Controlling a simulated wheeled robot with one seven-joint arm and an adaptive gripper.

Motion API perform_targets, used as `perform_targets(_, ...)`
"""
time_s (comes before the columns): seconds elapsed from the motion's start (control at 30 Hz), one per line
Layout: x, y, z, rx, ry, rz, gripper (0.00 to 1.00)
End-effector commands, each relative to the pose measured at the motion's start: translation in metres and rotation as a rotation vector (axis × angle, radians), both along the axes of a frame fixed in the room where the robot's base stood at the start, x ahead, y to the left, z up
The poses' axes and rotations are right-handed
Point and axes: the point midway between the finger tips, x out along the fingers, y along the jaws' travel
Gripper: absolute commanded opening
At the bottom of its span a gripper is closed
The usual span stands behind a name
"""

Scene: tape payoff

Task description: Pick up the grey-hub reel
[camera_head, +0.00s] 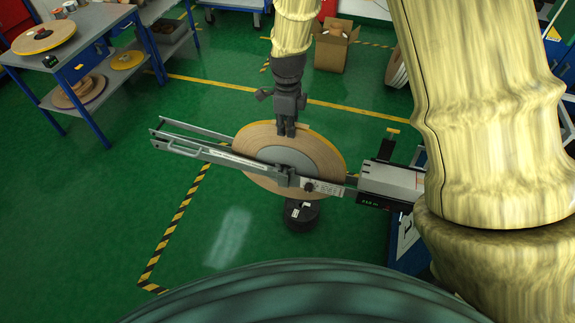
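The grey-hub reel (318,152) is a wide disc of brown tape with a grey centre, in the middle of the view. It sits tilted at the tape payoff, with the payoff's long metal arm (215,154) crossing in front of its lower part. My gripper (288,134) points down at the reel's upper part, and its fingertips overlap the tape between the rim and the grey hub. The fingertips look close together. Whether they touch or grip the tape cannot be made out.
A grey-white unit (392,180) adjoins the payoff arm's right end. A black round base (300,215) stands below the reel. A blue-legged bench (96,22) with other reels is at left, a cardboard box (333,52) behind. Green floor is clear at left.

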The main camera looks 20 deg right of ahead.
Motion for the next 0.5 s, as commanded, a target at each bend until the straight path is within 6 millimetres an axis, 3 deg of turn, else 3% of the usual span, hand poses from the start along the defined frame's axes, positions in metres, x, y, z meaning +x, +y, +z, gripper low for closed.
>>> perform_targets(0.5,0.0011,0.0000,0.0015,0.000,-0.002,0.000,0.00)
